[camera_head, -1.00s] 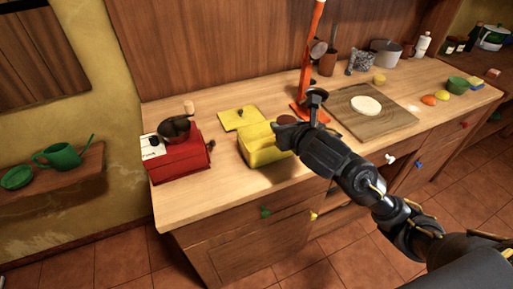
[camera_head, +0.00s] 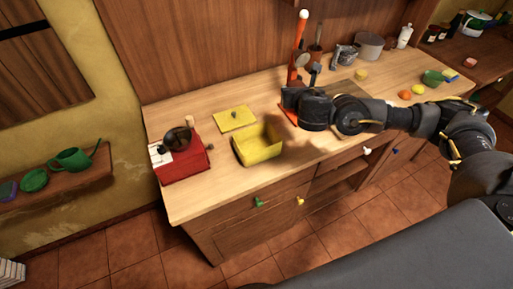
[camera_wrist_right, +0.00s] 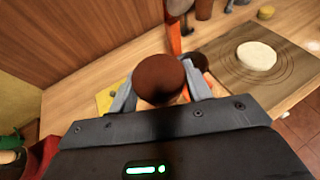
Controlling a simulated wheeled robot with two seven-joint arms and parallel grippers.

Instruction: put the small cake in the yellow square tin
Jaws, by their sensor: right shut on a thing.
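The small cake (camera_wrist_right: 160,75), with a round brown top and paler sides, sits between the two fingers of my right gripper (camera_head: 288,97) in the right wrist view. That gripper is shut on it. In the head view the cake cannot be made out clearly. The open yellow square tin (camera_head: 258,152) stands on the counter, left of and nearer than the gripper; its visible inside looks empty. A flat yellow lid with a small knob (camera_head: 234,119) lies behind it. My left gripper is not in view.
A red coffee grinder (camera_head: 184,167) stands left of the tin. A tall orange stand (camera_head: 299,50) rises close behind my right gripper. A wooden board (camera_head: 345,90) lies to the right, partly behind my arm; a pale round disc (camera_wrist_right: 257,56) lies on it.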

